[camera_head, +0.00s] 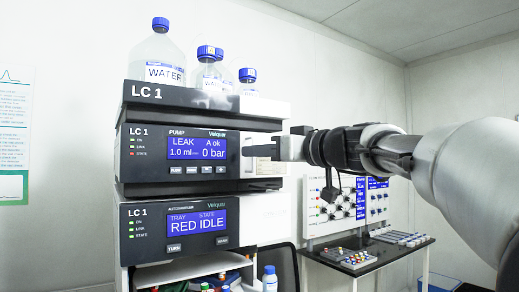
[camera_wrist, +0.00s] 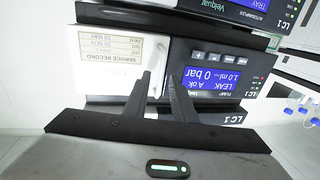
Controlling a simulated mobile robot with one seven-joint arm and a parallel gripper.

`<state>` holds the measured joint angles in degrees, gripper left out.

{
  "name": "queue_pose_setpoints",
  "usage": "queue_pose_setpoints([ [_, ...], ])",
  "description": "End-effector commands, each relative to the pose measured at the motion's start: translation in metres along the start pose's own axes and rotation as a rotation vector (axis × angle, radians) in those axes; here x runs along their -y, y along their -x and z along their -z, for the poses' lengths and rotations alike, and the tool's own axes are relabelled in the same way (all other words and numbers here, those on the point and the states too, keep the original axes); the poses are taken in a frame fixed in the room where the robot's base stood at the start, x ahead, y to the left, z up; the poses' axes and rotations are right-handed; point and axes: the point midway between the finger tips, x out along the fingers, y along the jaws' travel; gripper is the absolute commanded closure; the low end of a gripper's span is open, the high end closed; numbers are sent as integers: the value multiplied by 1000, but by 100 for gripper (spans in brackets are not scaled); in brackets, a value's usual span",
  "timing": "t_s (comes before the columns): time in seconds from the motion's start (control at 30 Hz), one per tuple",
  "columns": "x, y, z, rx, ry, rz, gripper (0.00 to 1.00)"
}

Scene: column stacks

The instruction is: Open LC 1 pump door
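The LC 1 pump module (camera_head: 178,152) is the middle unit of the stack, with a blue screen reading "LEAK" and "0 bar". In the wrist view the picture is upside down, and the pump's screen (camera_wrist: 212,82) is to the right of my fingers. A pale panel with a service record label (camera_wrist: 112,50) is to their left. My gripper (camera_head: 250,150) is at the right part of the pump front. In the wrist view its two fingers (camera_wrist: 160,76) stand apart at the border between pale panel and screen panel. Contact with the door is unclear.
Bottles labelled WATER (camera_head: 163,60) stand in the tray on top of the stack. The LC 1 autosampler (camera_head: 175,228) is directly below the pump, reading "RED IDLE". A side table (camera_head: 385,268) with small parts stands at the right, behind my arm.

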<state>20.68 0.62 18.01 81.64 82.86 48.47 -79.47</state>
Motion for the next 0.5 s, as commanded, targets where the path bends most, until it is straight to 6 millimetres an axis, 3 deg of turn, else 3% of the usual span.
queue_pose_setpoints([
  [0.37,-1,0,0,0,-1,0,76],
  [0.5,-1,0,0,0,-1,0,98],
])
